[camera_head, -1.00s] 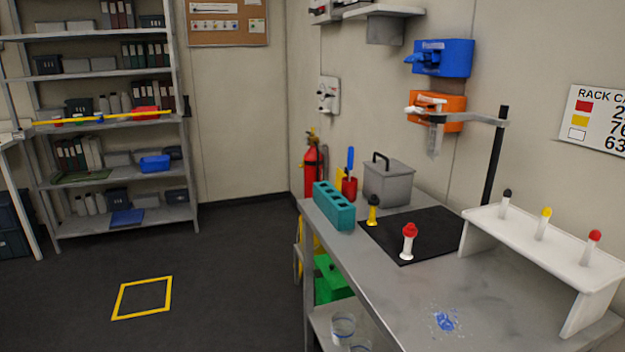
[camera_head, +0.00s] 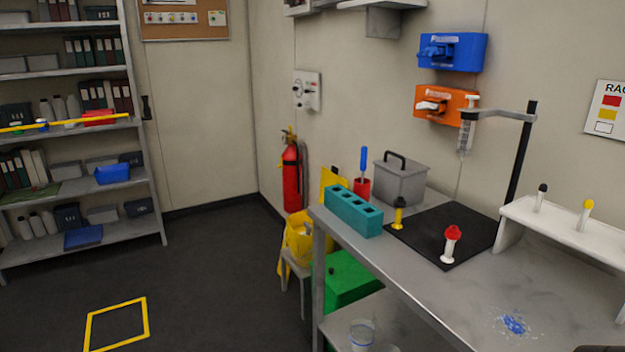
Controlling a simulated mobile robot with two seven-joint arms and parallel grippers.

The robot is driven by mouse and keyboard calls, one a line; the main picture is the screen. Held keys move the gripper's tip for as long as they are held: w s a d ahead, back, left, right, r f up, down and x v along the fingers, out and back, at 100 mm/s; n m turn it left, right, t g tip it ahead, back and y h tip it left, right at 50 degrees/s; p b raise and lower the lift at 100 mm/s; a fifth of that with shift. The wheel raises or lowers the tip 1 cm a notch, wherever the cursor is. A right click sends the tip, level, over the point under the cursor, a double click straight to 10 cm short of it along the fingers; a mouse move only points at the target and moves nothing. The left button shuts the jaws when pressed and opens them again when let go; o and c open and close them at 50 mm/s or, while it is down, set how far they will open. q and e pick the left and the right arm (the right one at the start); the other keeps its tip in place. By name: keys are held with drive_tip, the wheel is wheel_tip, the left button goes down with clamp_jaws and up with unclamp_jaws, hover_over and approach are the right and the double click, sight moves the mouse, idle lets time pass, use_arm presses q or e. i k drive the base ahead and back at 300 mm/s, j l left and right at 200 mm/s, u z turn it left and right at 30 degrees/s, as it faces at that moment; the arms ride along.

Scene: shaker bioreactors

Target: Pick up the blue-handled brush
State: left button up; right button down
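The blue-handled brush (camera_head: 364,162) stands upright in a small red cup (camera_head: 359,188) at the back left of the grey bench. Its blue handle points up, and its lower end is hidden in the cup. The cup is between the teal block with holes (camera_head: 352,212) and the grey lidded box (camera_head: 401,180). Neither of my grippers can be made out in the view. A small dark shape at the bottom right edge is too little to identify.
The bench (camera_head: 440,283) carries a black mat (camera_head: 463,218) with two capped tubes, a clamp stand (camera_head: 520,155), a white rack (camera_head: 565,228) and a blue spill (camera_head: 513,324). Floor (camera_head: 210,280) at left is open.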

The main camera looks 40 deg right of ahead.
sight(365, 150)
drive_tip(key=i+j+z, duration=0.2)
drive_tip(key=i, duration=0.3)
drive_tip(key=i+j+z, duration=0.2)
drive_tip(key=i, duration=0.3)
drive_tip(key=i+z, duration=0.35)
drive_tip(key=z, duration=0.15)
drive_tip(key=i+j+z, duration=0.2)
drive_tip(key=i+z, duration=0.25)
drive_tip(key=i+j+z, duration=0.1)
drive_tip(key=z, duration=0.35)
drive_tip(key=i+j+z, duration=0.1)
drive_tip(key=z, duration=0.3)
drive_tip(key=i+j+z, duration=0.15)
drive_tip(key=z, duration=0.3)
drive_tip(key=j+z, duration=0.2)
drive_tip(key=z, duration=0.25)
drive_tip(key=j+z, duration=0.2)
drive_tip(key=z, duration=0.2)
drive_tip(key=i+j, duration=0.05)
